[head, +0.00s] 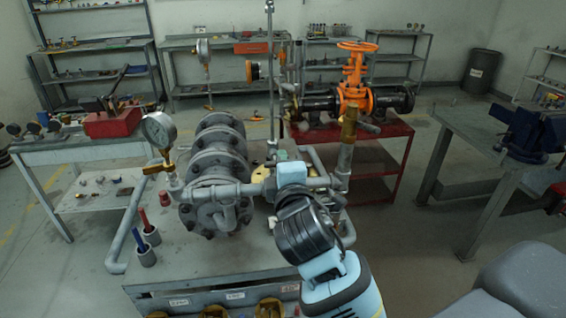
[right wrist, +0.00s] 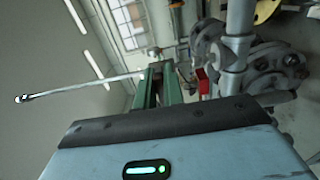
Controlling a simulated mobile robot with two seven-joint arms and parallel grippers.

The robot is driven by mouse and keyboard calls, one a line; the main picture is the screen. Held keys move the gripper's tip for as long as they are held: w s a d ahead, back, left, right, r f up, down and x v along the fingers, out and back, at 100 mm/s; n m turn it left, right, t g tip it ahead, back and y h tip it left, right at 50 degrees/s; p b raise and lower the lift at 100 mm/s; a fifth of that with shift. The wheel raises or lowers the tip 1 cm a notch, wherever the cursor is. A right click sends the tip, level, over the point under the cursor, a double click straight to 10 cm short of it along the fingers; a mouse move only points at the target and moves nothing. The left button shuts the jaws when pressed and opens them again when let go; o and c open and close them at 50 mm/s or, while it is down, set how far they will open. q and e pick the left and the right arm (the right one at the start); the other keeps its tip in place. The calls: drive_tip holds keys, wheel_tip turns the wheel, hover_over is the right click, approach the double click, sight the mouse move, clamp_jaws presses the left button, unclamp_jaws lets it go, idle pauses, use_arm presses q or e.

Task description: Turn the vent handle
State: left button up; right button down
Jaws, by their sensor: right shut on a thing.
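My right gripper (head: 282,156) reaches in from the bottom of the head view to the pipework right of the big grey flanged valve (head: 215,165). Its light blue body hides most of what lies at the jaws. In the right wrist view the green fingers (right wrist: 158,88) are close together, shut at the foot of a thin rod (right wrist: 85,84). The vent handle itself is largely hidden between them. A small red part (right wrist: 202,82) shows just beside the fingers, by a grey pipe (right wrist: 237,45). My left gripper is not in view.
A pressure gauge (head: 159,130) stands left of the valve. An orange handwheel valve (head: 355,80) stands on a pipe behind right. Red and blue tools stand in cups (head: 147,255) at the table's left. A red toolbox (head: 113,122) and a vise (head: 525,130) are on side benches.

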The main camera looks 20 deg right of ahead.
drive_tip(key=shift+f, duration=0.1)
idle(0.3)
drive_tip(key=c, duration=1.5)
unclamp_jaws()
drive_tip(key=v, duration=0.8)
drive_tip(key=shift+w, duration=0.1)
drive_tip(key=s+a+f+m+g+y, duration=0.1)
drive_tip(key=s+f+m+g+y, duration=0.1)
drive_tip(key=f, duration=0.9)
drive_tip(key=s+a+f+m+g+y, duration=0.1)
drive_tip(key=f+m+g+y, duration=0.15)
drive_tip(key=f, duration=0.85)
drive_tip(key=s+d+f+m+g+y, duration=0.2)
drive_tip(key=s+f+m, duration=0.6)
drive_tip(key=s+f, duration=1.1)
drive_tip(key=shift+d+f+g, duration=0.15)
drive_tip(key=shift+f+g, duration=0.45)
drive_tip(key=shift+g, duration=0.15)
